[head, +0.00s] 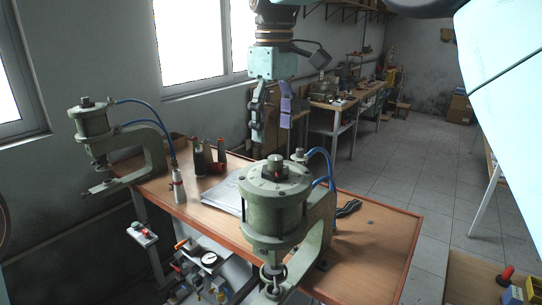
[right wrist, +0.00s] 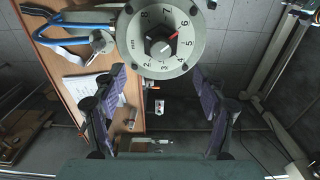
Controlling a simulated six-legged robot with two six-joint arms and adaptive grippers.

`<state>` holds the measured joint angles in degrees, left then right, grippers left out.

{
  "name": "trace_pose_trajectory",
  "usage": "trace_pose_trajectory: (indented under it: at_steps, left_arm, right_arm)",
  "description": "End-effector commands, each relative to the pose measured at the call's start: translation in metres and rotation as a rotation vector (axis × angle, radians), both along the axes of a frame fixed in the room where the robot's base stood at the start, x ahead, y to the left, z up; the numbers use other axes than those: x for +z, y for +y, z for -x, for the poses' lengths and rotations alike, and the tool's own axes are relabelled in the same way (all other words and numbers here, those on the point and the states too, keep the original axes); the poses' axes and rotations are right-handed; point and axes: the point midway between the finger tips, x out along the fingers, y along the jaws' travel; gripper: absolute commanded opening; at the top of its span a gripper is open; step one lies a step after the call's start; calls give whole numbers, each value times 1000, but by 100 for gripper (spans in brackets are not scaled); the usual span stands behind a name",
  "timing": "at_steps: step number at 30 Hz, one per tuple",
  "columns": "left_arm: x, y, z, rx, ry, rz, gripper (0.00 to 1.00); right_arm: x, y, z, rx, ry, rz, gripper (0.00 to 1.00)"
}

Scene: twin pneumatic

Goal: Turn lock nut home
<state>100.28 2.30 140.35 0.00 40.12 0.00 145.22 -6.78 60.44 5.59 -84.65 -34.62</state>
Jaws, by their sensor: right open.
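The near pneumatic press (head: 272,208) is a green cylinder on a C-shaped frame at the table's front. Its round numbered dial (right wrist: 190,66) fills the top middle of the right wrist view. A dark hexagonal lock nut (right wrist: 160,47) sits at the dial's centre; it also shows on top of the cylinder in the head view (head: 277,173). A red mark (right wrist: 173,36) beside the nut points roughly between 5 and 6. My right gripper (head: 271,128) is open and empty, pointing down beyond the cylinder top, apart from the nut. Its purple-padded fingers (right wrist: 158,85) are spread wide. My left gripper is not in view.
A second similar press (head: 93,125) stands at the left. Blue hoses (head: 330,165) curve beside the near press.

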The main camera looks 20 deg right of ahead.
Motion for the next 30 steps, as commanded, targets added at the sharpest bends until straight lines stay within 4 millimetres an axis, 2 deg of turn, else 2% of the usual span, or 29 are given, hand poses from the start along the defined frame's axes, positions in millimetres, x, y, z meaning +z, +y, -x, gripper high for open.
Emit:
trace_pose_trajectory:
  at_steps: [6, 15, 20, 27, 30]
  left_arm:
    - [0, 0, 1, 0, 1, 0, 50]
    - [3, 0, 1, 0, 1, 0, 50]
    - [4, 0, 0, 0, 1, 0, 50]
    - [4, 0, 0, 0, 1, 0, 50]
    - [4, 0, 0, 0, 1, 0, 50]
  right_arm:
    - [-28, 0, 6, -1, 4, 0, 72]
    - [-67, -1, 5, -1, 1, 0, 72]
    - [-75, -1, 3, 0, -1, -1, 72]
    - [-76, -1, 1, -1, -1, -1, 72]
    - [-76, -1, 0, -1, -1, -1, 63]
